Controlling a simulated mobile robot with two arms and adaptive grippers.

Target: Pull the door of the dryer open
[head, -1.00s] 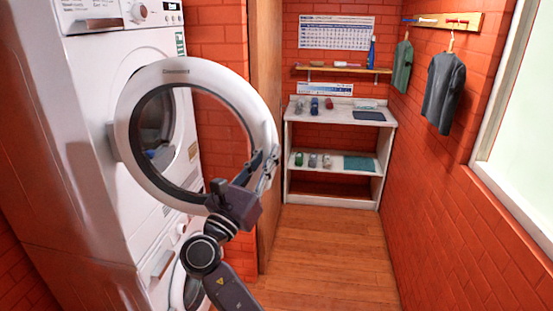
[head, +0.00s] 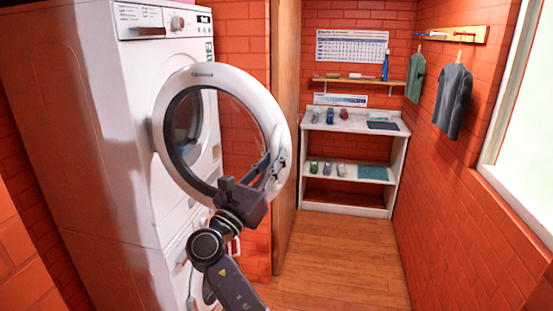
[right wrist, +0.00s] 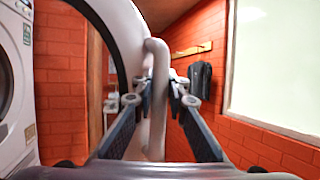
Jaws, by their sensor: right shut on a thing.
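The white dryer (head: 130,110) stands on top of another white machine at the left in the head view. Its round door (head: 268,112), a white ring with a glass middle, stands well open, hinged on its left side. My right gripper (head: 262,172) is at the door's free edge, lower right, shut on the door handle. In the right wrist view the fingers of the right gripper (right wrist: 163,88) close around the pale handle bar (right wrist: 157,120), with the door ring (right wrist: 122,30) beside it. My left gripper is not in view.
The lower machine (head: 120,265) stands under the dryer. A white shelf unit (head: 345,208) with small items stands at the back. Shirts (head: 453,100) hang on the right brick wall (head: 455,190), near a window. The wooden floor (head: 350,265) between is clear.

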